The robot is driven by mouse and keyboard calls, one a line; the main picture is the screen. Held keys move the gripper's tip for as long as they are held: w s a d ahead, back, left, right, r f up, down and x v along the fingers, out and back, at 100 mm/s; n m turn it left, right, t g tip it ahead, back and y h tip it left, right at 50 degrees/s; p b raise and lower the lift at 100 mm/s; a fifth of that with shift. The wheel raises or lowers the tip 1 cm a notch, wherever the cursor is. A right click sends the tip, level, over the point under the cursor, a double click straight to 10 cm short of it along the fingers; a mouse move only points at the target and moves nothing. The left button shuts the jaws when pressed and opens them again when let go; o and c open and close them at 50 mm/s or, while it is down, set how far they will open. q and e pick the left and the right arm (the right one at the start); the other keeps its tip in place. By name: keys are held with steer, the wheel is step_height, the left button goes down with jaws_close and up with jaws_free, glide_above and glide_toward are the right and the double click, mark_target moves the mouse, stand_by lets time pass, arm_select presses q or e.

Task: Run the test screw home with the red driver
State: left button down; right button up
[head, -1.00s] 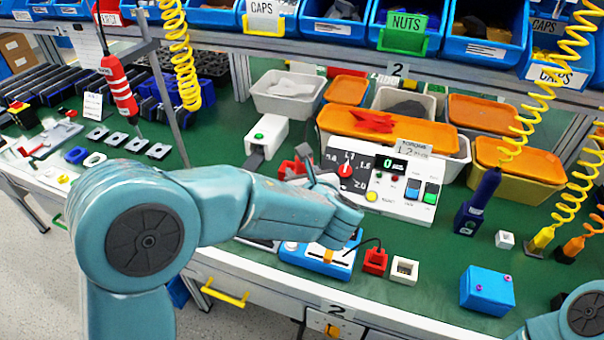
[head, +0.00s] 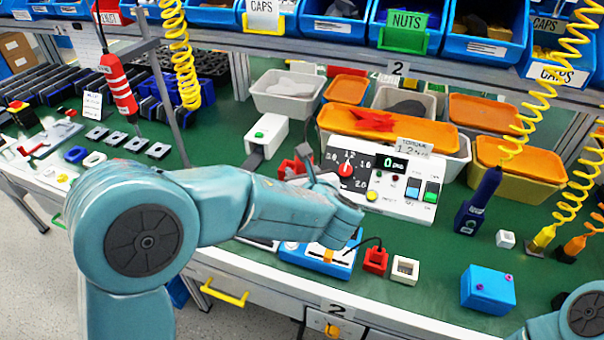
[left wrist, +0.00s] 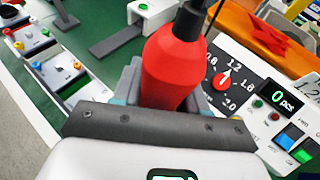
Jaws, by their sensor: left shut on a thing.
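My left gripper (left wrist: 160,105) is shut around the red driver (left wrist: 172,65), a red rounded body with a dark top and a black cable, in the left wrist view. In the head view my arm hides most of this; some red (head: 292,168) shows behind it. The control box (head: 405,190) with a red dial (head: 346,169) stands just right of the gripper; its display reads 0. A sign on top reads torque 1.2. I cannot make out the test screw or the driver's tip. My right gripper is out of view.
Another red tool (head: 118,85) hangs at the left. A white box with a green button (head: 267,135) stands behind my arm. A blue device (head: 322,258), a red block (head: 375,260) and a blue box (head: 488,290) lie along the front. Bins (head: 520,150) fill the back.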

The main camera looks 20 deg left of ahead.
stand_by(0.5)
arm_select(q)
step_height(320, 180, up, 4)
steer(key=p, duration=0.3)
steer(key=shift+r, duration=0.25)
steer(key=shift+w+d, duration=0.1)
